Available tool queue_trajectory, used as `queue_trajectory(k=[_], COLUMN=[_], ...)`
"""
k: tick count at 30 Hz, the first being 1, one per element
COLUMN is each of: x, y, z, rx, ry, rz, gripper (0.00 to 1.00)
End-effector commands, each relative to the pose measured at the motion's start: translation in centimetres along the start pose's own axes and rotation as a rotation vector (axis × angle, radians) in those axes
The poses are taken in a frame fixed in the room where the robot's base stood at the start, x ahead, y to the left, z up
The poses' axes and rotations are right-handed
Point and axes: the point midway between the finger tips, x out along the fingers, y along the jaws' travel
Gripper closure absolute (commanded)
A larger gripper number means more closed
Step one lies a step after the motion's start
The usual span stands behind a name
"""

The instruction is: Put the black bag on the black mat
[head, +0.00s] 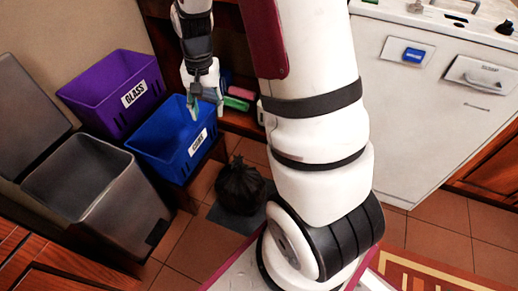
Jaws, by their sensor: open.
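The black bag (240,187), a tied, rounded sack, sits upright on the floor area at the centre-left. A dark grey-black mat (236,225) shows in front of and beside its base. The bag appears to rest on the mat, though its underside is hidden. My gripper (203,102) is up and to the left of the bag, over the blue bin's back right part. It is open, well apart from the bag, and nothing shows held in it.
A blue bin (150,143) and a purple glass bin (85,88) stand on a wooden stand at left. A grey open bin (120,200) stands in front. A white appliance (410,130) is at right. Tiled floor is open around the mat.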

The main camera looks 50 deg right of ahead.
Motion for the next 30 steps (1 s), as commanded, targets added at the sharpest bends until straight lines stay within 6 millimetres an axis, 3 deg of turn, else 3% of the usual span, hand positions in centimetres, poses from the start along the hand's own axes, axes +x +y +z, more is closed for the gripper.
queue_trajectory(k=[1,6,15,24,30], x=[-2.4,-8.6,-16.0,-18.5,-18.5], y=[-0.2,0.3,4.0,9.8,12.1], z=[1.4,6.9,17.3,26.4,29.2], rx=[-0.045,-0.195,-0.456,-0.693,-0.774], ry=[0.008,0.010,0.017,0.026,0.028], rz=[-0.006,-0.010,-0.005,0.008,0.016], gripper=[0.55,0.55,0.55,0.55,0.55])
